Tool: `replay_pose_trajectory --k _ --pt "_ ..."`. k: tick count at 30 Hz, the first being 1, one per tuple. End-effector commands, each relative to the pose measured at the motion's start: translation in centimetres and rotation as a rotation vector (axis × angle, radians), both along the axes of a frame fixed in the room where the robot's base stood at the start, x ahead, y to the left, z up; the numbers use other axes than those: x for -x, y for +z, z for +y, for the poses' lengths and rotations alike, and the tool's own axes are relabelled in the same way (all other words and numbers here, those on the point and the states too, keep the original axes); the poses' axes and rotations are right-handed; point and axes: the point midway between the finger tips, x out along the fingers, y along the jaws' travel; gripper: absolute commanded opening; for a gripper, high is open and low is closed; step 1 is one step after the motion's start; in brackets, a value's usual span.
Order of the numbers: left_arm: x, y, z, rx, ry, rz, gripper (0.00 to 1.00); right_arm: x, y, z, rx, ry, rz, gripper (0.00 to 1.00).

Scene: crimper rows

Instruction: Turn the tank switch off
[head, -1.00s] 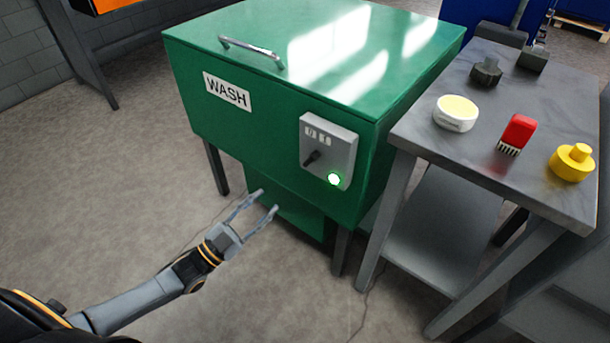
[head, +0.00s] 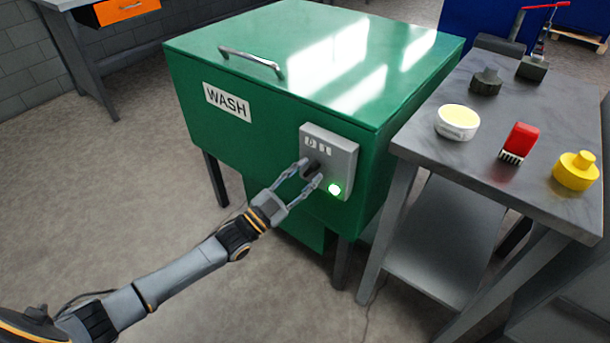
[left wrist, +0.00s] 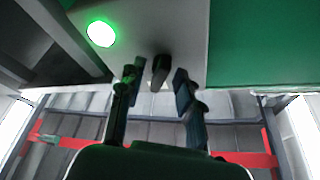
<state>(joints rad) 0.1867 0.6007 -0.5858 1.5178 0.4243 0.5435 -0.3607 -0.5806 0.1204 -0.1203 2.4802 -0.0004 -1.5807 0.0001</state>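The green wash tank (head: 255,150) has a grey switch box (head: 341,160) on its front, marked 0 and 1. A dark switch lever (left wrist: 160,68) shows between my fingertips in the left wrist view; in the head view it is partly hidden by the gripper. A green lamp (head: 334,189) is lit on the box and also shows in the left wrist view (left wrist: 101,33). My left gripper (head: 306,177) is open, its fingers either side of the lever with gaps showing. My right gripper is not in view.
The tank's closed lid has a metal handle (head: 251,59). A grey side table (head: 480,135) stands to the right, holding a white round tin (head: 457,123), a red brush (head: 519,142) and a yellow part (head: 576,170). Floor at left is clear.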

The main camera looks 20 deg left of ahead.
Motion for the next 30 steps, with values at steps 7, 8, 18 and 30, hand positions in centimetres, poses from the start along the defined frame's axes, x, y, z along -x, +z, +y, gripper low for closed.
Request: replay_pose_trajectory --k 7,8,18,30 --pt "-0.12 0.06 -0.08 0.000 0.000 0.000 0.35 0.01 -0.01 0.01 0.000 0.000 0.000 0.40" --pt "-0.12 0.06 -0.08 0.000 0.000 0.000 0.35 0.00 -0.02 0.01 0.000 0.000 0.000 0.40" --pt "-0.09 0.06 -0.07 0.000 0.000 0.000 0.00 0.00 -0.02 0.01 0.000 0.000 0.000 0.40" --pt "-0.03 0.11 -0.20 0.104 0.001 0.036 0.00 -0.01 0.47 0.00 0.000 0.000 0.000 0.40"
